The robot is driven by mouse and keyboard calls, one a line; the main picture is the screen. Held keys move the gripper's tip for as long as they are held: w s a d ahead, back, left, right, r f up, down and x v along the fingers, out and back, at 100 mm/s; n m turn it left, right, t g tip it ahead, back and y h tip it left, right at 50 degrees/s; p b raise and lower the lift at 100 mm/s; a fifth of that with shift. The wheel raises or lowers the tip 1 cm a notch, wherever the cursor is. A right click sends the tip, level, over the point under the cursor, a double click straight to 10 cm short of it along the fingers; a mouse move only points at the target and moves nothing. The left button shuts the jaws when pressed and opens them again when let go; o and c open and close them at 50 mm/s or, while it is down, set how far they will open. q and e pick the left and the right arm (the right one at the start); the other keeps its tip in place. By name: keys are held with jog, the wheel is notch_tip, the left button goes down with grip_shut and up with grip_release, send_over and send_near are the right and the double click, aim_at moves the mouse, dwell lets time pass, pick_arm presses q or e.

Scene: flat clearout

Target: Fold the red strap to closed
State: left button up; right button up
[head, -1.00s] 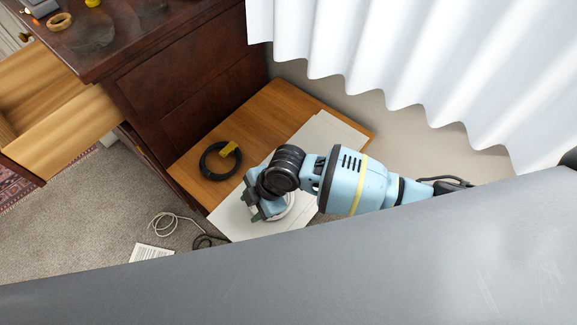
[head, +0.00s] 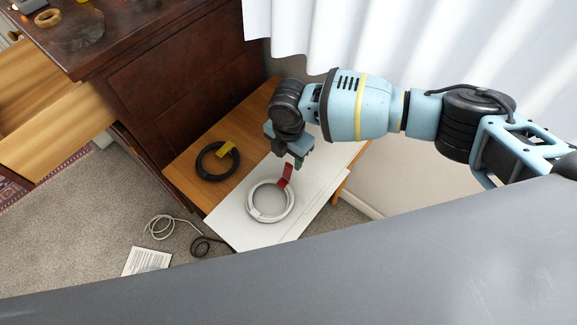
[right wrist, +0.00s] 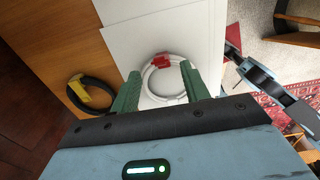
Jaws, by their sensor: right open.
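The red strap (head: 286,174) is on the upper right part of a coiled white cable (head: 251,208). In the head view one end sticks up and out from the coil, so it looks open. The coil lies on a white board on the low wooden table. In the right wrist view the strap (right wrist: 165,60) is at the far side of the white coil (right wrist: 150,90), framed between my fingertips. My right gripper (head: 289,152) is open and empty, just above and beyond the strap, seemingly apart from it.
A black coil with a yellow strap (head: 227,148) lies on the wooden table (head: 185,165) beside the white board (head: 238,238). A dark dresser with an open drawer stands left. A white curtain hangs behind my right arm. Cables and a paper (head: 147,261) lie on the carpet.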

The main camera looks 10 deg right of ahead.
aim_at(289, 165)
notch_tip(289, 165, down, 6)
jog(key=shift+f+b, duration=0.15)
jog(key=shift+b, duration=0.25)
pick_arm(q)
jog(key=shift+s+f, duration=0.25)
jog(key=shift+f, duration=0.2)
